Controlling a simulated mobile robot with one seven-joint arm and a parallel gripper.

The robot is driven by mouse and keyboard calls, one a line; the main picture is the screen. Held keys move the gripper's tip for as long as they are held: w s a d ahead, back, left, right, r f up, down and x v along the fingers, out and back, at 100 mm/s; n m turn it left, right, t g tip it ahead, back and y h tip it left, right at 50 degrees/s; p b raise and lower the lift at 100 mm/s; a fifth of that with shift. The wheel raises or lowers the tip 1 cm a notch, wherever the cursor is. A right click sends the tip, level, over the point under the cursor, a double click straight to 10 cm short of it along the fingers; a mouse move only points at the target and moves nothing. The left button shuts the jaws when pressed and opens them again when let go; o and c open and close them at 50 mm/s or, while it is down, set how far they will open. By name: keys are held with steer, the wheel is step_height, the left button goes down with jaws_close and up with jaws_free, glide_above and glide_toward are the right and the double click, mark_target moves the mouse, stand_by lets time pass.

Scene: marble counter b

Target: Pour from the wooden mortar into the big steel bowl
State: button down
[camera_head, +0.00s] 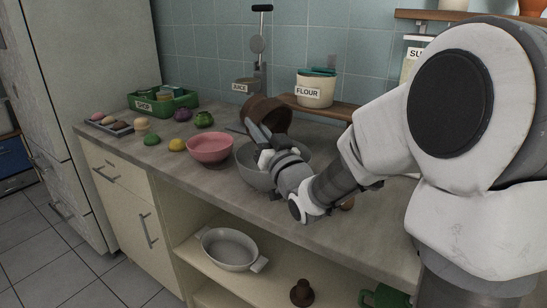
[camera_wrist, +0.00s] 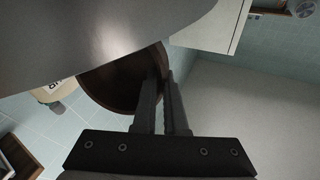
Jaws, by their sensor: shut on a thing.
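The wooden mortar (camera_head: 270,112) is dark brown and tilted, held in the air above the back of the big steel bowl (camera_head: 250,176). My gripper (camera_head: 256,134) is shut on the mortar. In the wrist view, my gripper's two fingers (camera_wrist: 164,88) meet the mortar's edge, and the mortar (camera_wrist: 115,78) shows as a dark round shape. A large smooth grey curved surface at the top of that view is probably the steel bowl (camera_wrist: 100,30). My wrist hides part of the bowl in the head view. The inside of the bowl and any contents of the mortar cannot be seen.
A pink bowl (camera_head: 210,148) stands just left of the steel bowl. A flour canister (camera_head: 315,88) stands on a wooden shelf (camera_head: 335,110) behind. A green crate (camera_head: 163,103), a tray (camera_head: 108,124) and several small vegetables lie at left.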

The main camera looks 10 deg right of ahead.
steer(key=shift+s+t+b, duration=0.1)
steer(key=shift+t+b, duration=0.2)
steer(key=shift+b, duration=0.35)
steer(key=r+p, duration=0.1)
steer(key=p, duration=0.1)
steer(key=shift+r+p, duration=0.1)
steer(key=shift+p, duration=0.2)
steer(key=shift+w+r+g+p, duration=0.1)
steer(key=shift+w+g+p, duration=0.15)
steer(key=shift+g+p, duration=0.5)
steer(key=w+a+n+g+h+p, duration=0.1)
steer(key=g+p, duration=0.1)
steer(key=p, duration=0.6)
steer(key=shift+w+p, duration=0.25)
steer(key=shift+p, duration=0.05)
steer(key=shift+w+a+g+p, duration=0.1)
steer(key=shift+g+p, duration=0.35)
steer(key=shift+p, duration=0.2)
steer(key=shift+f, duration=0.6)
steer(key=shift+w+r, duration=0.1)
steer(key=shift+w, duration=0.05)
steer(key=shift+a+r+g+p, duration=0.1)
steer(key=shift+g+p, duration=0.2)
steer(key=shift+p, duration=0.3)
